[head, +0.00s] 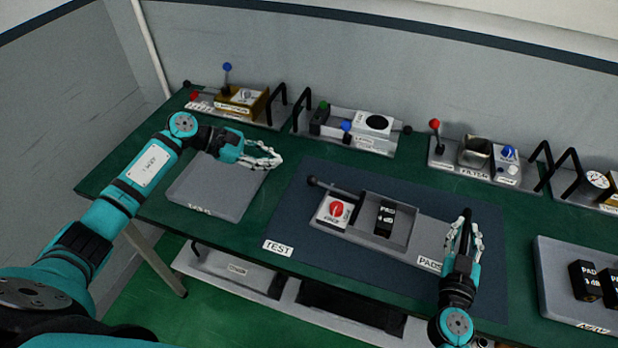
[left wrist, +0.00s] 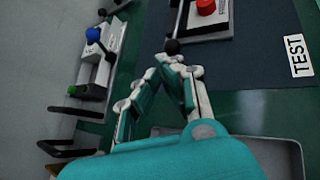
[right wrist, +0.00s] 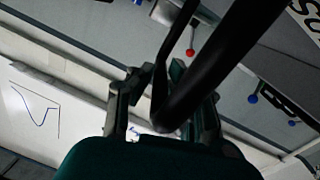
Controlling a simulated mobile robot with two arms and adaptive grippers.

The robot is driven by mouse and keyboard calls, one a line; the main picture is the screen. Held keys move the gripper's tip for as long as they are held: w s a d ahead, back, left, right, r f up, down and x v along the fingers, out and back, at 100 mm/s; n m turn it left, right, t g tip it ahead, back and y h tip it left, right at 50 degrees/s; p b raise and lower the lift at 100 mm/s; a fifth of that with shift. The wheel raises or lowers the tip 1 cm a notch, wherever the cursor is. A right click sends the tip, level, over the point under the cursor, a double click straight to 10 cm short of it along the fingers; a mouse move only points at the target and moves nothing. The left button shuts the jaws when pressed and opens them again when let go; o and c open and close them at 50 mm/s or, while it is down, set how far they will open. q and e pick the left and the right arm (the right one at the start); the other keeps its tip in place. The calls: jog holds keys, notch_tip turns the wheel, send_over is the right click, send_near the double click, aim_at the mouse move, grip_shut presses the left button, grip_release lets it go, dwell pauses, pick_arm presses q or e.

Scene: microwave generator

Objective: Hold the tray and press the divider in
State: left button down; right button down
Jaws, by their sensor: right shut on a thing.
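I cannot tell which part is the divider. My right gripper (head: 464,232) is shut on the tray's black bar handle, which crosses the right wrist view (right wrist: 205,75). My left gripper (head: 276,160) is empty, its fingertips together, above the left grey plate; the rod's ball lies beyond them (left wrist: 172,46).
A grey plate (head: 205,198) lies left of the mat (head: 310,235). Several handled modules, including "FILTER" (head: 459,169), line the back by the wall. Another tray (head: 560,301) with black pads stands at right. A shelf (head: 222,270) runs below the table.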

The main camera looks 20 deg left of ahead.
pick_arm(q)
jog(key=x, duration=0.3)
jog(key=f+x, duration=0.1)
jog(key=x, duration=0.2)
jog(key=a+x, duration=0.1)
jog(key=x, duration=0.1)
jog(key=shift+s+d+f, duration=0.1)
jog(key=shift+d+f, duration=0.25)
jog(key=shift+f, duration=0.25)
dwell(0.4)
jog(key=shift+d, duration=0.15)
dwell(0.4)
